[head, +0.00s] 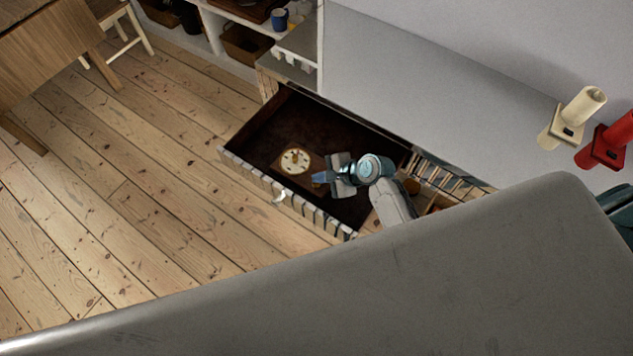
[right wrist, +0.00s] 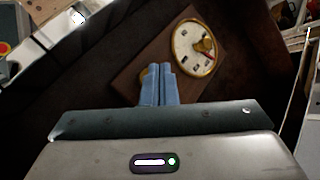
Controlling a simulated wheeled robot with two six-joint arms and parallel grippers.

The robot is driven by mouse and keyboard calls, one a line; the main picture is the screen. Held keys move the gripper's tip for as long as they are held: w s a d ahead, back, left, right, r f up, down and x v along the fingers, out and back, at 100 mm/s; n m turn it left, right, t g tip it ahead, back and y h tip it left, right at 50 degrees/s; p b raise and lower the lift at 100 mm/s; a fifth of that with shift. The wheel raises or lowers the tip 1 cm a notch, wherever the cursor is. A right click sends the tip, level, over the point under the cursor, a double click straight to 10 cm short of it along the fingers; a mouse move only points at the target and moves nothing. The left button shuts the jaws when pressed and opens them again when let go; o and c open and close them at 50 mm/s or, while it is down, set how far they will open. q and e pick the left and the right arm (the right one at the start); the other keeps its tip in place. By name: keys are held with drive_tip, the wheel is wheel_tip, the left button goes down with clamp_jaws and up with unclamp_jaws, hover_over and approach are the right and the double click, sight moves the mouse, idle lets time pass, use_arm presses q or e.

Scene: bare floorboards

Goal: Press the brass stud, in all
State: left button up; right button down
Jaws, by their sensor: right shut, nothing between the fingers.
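A brown wooden board (right wrist: 132,82) lies in the open drawer and carries a round pale dial (right wrist: 187,52) with a brass rim, black marks and a red-and-brass pointer. The dial also shows in the head view (head: 295,161). A bit of brass (right wrist: 146,76), apparently the stud, shows just left of my fingertips in the right wrist view, mostly hidden behind them. My right gripper (right wrist: 158,70) is shut and empty, its blue fingers over the board beside the dial. In the head view my right gripper (head: 318,178) reaches in from the right. I cannot tell whether it touches the stud.
The dark drawer (head: 250,132) has raised walls around the board. A grey counter (head: 420,70) runs above it. A cream object (head: 578,112) and a red one (head: 608,143) stand at the right. The floorboards (head: 150,220) at left are clear.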

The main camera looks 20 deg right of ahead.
sight(321, 186)
drive_tip(key=shift+f, duration=0.1)
drive_tip(key=shift+f, duration=0.25)
drive_tip(key=shift+f, duration=0.45)
idle(0.5)
drive_tip(key=shift+r, duration=0.1)
drive_tip(key=shift+r+p, duration=0.75)
drive_tip(key=shift+p, duration=0.5)
wheel_tip(321, 186, up, 5)
drive_tip(key=p, duration=0.5)
drive_tip(key=shift+p, duration=0.35)
